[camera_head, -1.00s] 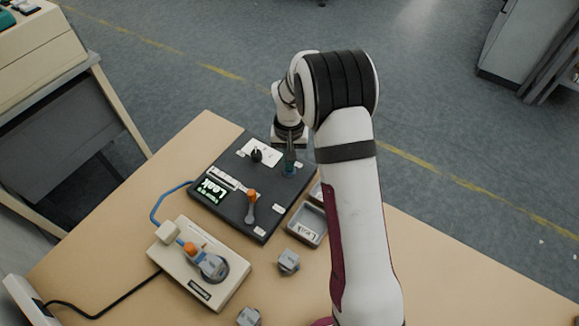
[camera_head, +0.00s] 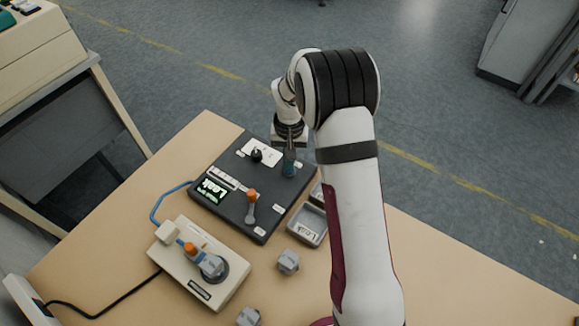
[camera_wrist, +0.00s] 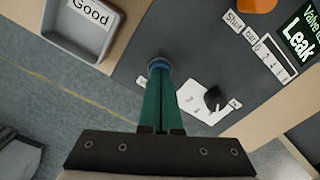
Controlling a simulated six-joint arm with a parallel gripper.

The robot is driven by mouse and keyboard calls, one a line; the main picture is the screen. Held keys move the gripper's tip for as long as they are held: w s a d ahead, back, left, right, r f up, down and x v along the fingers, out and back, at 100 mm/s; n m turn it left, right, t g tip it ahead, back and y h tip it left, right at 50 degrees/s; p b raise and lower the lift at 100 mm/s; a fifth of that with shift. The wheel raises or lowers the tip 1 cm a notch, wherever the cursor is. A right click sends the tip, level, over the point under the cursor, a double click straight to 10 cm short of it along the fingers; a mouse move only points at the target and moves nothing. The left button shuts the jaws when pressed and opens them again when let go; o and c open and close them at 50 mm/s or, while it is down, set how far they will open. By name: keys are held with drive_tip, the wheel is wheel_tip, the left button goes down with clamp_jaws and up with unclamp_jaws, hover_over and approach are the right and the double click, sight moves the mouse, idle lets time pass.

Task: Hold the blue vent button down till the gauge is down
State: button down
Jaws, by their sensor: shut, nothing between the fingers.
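The blue vent button (camera_wrist: 158,65) shows in the wrist view as a blue rim at the tips of my gripper (camera_wrist: 159,73). The green fingers are shut together with nothing between them and cover most of the button. They appear to touch it, but I cannot tell how far it is pressed. In the head view my gripper (camera_head: 289,172) points down at the far right part of the dark panel (camera_head: 232,215). A white gauge strip with numbers (camera_wrist: 270,60) lies beside the lit "Leak" display (camera_wrist: 301,32); its reading is too small to tell.
A black knob (camera_head: 256,155) on a white plate and an orange-topped lever (camera_head: 251,198) stand on the panel. Grey trays (camera_head: 307,224) lie to its right. A beige device (camera_head: 202,268) and loose grey blocks (camera_head: 288,262) are nearer on the table.

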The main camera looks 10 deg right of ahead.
wheel_tip(320, 180, up, 7)
drive_tip(key=shift+f, duration=0.2)
idle(0.5)
drive_tip(key=s+a+r+m, duration=0.1)
drive_tip(key=s+r, duration=0.8)
drive_tip(key=s, duration=0.1)
drive_tip(key=s+a+r+m+y, duration=0.1)
drive_tip(key=s+a, duration=0.1)
drive_tip(key=s, duration=1.9)
drive_tip(key=shift+s+a+r+m+y, duration=0.2)
drive_tip(key=shift+s+a+m+y, duration=0.1)
drive_tip(key=shift+s+y, duration=0.1)
drive_tip(key=shift+w+d, duration=0.1)
